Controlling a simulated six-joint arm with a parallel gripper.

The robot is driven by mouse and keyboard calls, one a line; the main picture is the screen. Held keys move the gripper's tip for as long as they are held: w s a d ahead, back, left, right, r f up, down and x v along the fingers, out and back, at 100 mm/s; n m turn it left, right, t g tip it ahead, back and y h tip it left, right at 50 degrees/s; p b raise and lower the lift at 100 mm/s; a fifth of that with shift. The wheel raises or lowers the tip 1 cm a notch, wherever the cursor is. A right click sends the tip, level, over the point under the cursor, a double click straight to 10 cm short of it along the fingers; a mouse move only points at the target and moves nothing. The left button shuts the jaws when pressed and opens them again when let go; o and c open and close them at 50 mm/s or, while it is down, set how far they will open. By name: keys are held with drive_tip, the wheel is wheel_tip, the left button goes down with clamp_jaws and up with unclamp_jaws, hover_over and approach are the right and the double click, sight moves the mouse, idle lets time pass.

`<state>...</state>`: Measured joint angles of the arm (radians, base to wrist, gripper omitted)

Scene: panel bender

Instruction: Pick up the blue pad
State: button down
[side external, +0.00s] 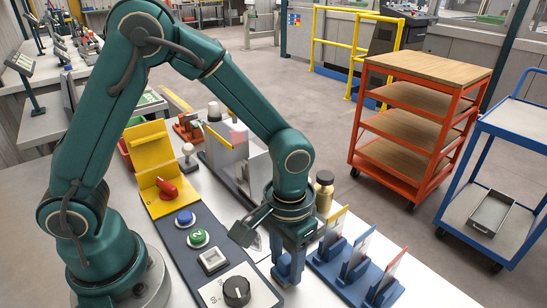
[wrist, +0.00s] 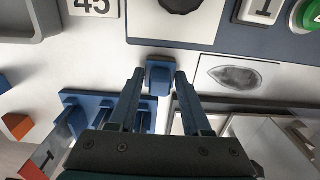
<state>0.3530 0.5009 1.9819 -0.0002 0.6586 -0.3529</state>
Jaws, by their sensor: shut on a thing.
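The blue pad (wrist: 159,78) is a small blue block between my two fingertips in the wrist view. My gripper (wrist: 158,84) points down and is shut on it, one finger on each side. In the side external view my gripper (side external: 289,262) is low over the white table, between the dark control panel and the blue card rack. A blue piece shows at its fingertips there, but the fingers partly hide it. I cannot tell whether the pad touches the table.
The control panel (side external: 178,238) with a black knob (side external: 237,291), buttons and a red switch lies left of my gripper. A blue rack (side external: 355,272) with upright cards stands close on the right. A brass bottle (side external: 323,192) stands behind.

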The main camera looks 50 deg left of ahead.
drive_tip(key=shift+r, duration=0.1)
drive_tip(key=shift+r, duration=0.5)
drive_tip(key=r, duration=0.1)
drive_tip(key=a+r, duration=0.1)
drive_tip(key=r, duration=0.1)
drive_tip(key=shift+r, duration=0.3)
drive_tip(key=a+r, duration=0.6)
drive_tip(key=a, duration=0.4)
drive_tip(key=shift+s+a, duration=0.2)
drive_tip(key=shift+a, duration=0.15)
drive_tip(key=shift+r, duration=0.1)
